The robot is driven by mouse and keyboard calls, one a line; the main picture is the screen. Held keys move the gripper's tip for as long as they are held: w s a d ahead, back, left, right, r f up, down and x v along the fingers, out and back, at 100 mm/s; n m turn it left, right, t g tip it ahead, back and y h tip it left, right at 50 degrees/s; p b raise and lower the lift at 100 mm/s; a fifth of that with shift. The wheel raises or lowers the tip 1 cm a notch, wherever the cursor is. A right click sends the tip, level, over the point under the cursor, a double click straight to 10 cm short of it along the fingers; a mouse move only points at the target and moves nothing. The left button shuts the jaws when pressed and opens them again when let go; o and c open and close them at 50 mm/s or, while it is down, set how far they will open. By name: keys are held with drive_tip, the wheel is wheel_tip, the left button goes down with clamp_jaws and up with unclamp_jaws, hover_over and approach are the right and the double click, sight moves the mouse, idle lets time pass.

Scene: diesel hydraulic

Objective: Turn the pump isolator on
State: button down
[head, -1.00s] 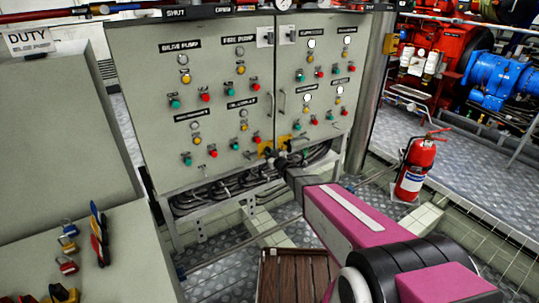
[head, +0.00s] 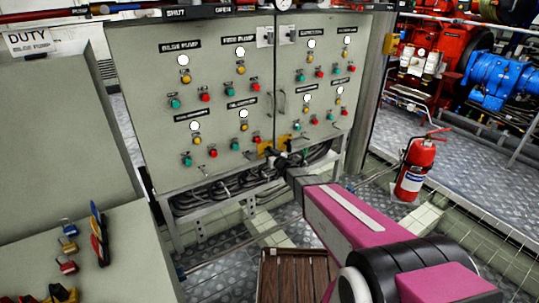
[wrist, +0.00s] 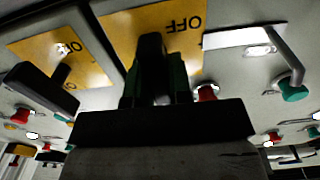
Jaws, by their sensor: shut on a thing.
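Two black-handled rotary isolators on yellow plates sit low on the grey panel, either side of the door seam. My gripper (head: 279,159) is at the left door's plate (head: 264,149). In the wrist view, which shows the panel upside down, my gripper (wrist: 158,95) is shut on that isolator's black handle (wrist: 152,55), in front of its yellow plate (wrist: 187,30) marked OFF. The other isolator handle (wrist: 42,87) stands free. I cannot read which isolator is the pump's.
The panel (head: 225,145) carries several buttons and lit white lamps. Door handles (head: 283,102) stick out near the seam. Black cables (head: 215,195) hang below. A bench with padlocks (head: 67,245) is at left, a fire extinguisher (head: 414,170) at right.

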drive_tip(key=c, duration=1)
unclamp_jaws()
drive_tip(key=shift+c, duration=0.2)
drive_tip(key=v, duration=1.1)
drive_tip(key=v, duration=0.7)
drive_tip(key=shift+s+d, duration=0.25)
drive_tip(key=shift+s, duration=0.05)
